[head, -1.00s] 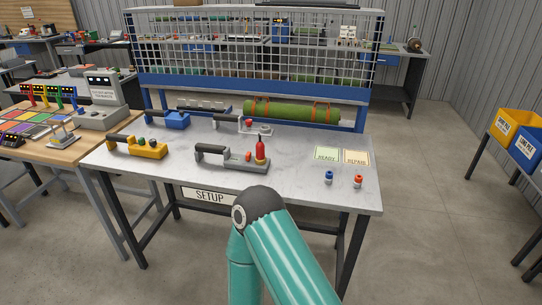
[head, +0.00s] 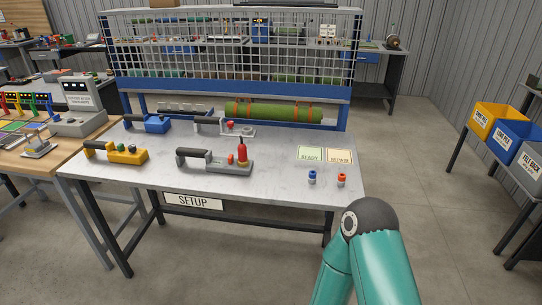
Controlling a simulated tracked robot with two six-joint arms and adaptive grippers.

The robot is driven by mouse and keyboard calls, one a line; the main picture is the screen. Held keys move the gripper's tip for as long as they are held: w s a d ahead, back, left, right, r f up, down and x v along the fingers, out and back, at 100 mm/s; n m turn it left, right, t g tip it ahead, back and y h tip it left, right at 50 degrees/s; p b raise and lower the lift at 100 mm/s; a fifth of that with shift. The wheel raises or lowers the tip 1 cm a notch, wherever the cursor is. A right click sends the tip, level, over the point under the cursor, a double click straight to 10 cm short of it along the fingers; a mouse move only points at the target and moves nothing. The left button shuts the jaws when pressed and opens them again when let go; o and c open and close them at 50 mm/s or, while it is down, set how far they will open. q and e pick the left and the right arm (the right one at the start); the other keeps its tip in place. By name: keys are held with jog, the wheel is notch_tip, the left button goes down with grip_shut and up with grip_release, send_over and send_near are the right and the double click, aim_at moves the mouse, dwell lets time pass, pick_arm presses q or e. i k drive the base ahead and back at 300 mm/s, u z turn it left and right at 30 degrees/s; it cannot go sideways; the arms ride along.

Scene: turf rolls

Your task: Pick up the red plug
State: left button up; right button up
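A small plug with a red-orange top (head: 342,179) stands upright near the right front corner of the SETUP table (head: 250,180). A similar plug with a blue top (head: 312,176) stands just left of it. A red bottle-like piece (head: 242,153) stands upright on a grey tool with a black handle (head: 205,158), further left. Neither of my grippers is in view. Only a teal arm of mine with a dark joint shows at the lower right, in front of the table.
READY (head: 310,154) and REPAIR (head: 340,156) cards lie behind the plugs. A yellow tool (head: 122,154) and a blue tool (head: 150,123) sit on the left. A green roll (head: 275,112) lies at the back below a mesh screen. Yellow, blue and grey bins (head: 515,135) stand at the right.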

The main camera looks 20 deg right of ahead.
aim_at(242, 147)
jog(key=z, duration=0.1)
jog(key=i, duration=0.85)
